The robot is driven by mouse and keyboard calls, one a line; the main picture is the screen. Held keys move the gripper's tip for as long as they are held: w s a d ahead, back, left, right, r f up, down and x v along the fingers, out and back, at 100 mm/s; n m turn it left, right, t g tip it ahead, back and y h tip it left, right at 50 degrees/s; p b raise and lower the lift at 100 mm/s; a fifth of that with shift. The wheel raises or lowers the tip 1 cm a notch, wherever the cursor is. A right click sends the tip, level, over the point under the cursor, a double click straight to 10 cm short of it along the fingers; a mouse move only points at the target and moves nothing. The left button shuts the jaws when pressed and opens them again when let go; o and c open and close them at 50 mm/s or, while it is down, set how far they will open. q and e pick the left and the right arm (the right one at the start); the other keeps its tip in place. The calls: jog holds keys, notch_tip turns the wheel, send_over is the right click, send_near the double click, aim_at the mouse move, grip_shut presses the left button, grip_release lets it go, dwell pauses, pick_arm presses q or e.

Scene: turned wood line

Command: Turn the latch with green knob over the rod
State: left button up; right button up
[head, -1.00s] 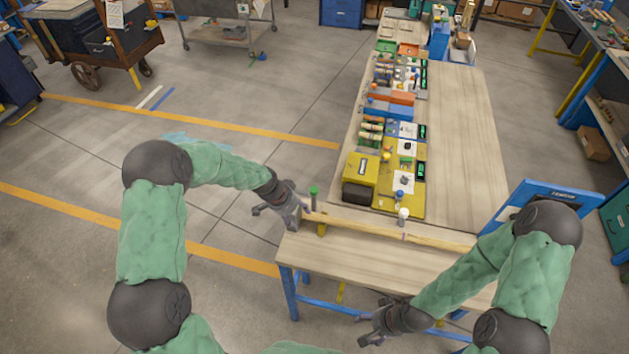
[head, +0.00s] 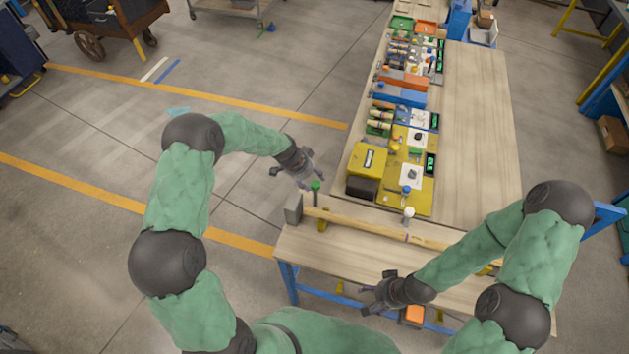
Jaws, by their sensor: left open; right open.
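A pale wooden rod (head: 365,227) lies across the near end of the workbench. Near its left end stands a latch with a green knob (head: 315,186) on a dark post; whether its arm lies over the rod is too small to tell. A second post with a white knob (head: 408,212) stands further right along the rod. My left gripper (head: 294,180) is open and empty, just behind and left of the green knob, apart from the rod as far as I can see. My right gripper (head: 370,302) is open and empty at the bench's front edge.
A grey block (head: 293,208) stands at the rod's left end. Behind the rod are a yellow box (head: 367,160) and a yellow board (head: 419,200) with small parts. The right side of the bench top (head: 475,130) is clear.

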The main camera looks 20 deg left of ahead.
aim_at(316, 183)
pick_arm(q)
jog(key=shift+x, duration=1.85)
grip_shut()
